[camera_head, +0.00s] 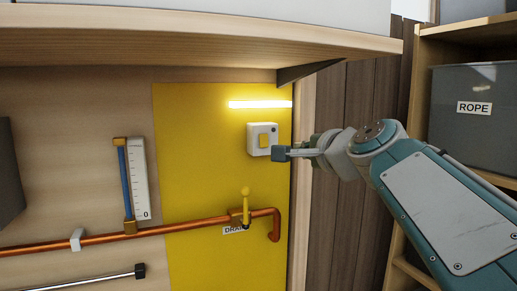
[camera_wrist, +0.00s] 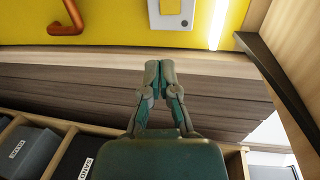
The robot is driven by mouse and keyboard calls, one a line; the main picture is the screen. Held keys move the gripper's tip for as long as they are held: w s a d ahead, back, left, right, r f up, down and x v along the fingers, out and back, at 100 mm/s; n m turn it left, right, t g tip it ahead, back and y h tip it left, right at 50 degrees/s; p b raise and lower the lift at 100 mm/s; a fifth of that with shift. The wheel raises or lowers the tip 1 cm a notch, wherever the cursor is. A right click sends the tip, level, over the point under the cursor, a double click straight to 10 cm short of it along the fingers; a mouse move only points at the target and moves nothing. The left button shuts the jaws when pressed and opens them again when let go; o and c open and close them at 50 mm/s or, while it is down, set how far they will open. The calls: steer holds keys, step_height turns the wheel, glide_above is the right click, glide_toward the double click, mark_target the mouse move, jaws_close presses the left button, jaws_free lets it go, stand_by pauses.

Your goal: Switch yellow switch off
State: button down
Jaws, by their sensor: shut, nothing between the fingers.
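The yellow switch (camera_head: 264,140) is a yellow rocker on a white plate (camera_head: 251,146), fixed to a yellow panel (camera_head: 195,150). A small dark dot shows near the plate's upper right corner. The plate also shows at the top of the wrist view (camera_wrist: 184,14), partly cut off. My gripper (camera_head: 280,154) is shut and empty, with its tip just right of and slightly below the rocker in the head view. I cannot tell whether it touches the plate. In the wrist view my gripper (camera_wrist: 158,66) points toward the panel, its fingers together. The light strip (camera_head: 260,104) above the switch glows.
An orange pipe (camera_head: 130,235) with a yellow valve handle (camera_head: 246,205) and a drain label runs below the switch. A blue gauge (camera_head: 126,180) stands left. A wooden shelf (camera_head: 200,46) overhangs above. A grey rope bin (camera_head: 475,120) sits on shelving at right.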

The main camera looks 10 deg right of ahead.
mark_target(266, 149)
steer(key=x, duration=1.4)
steer(key=shift+f, duration=0.1)
steer(key=shift+w+f, duration=0.1)
steer(key=shift+w, duration=0.1)
steer(key=shift+s+a+f, duration=0.1)
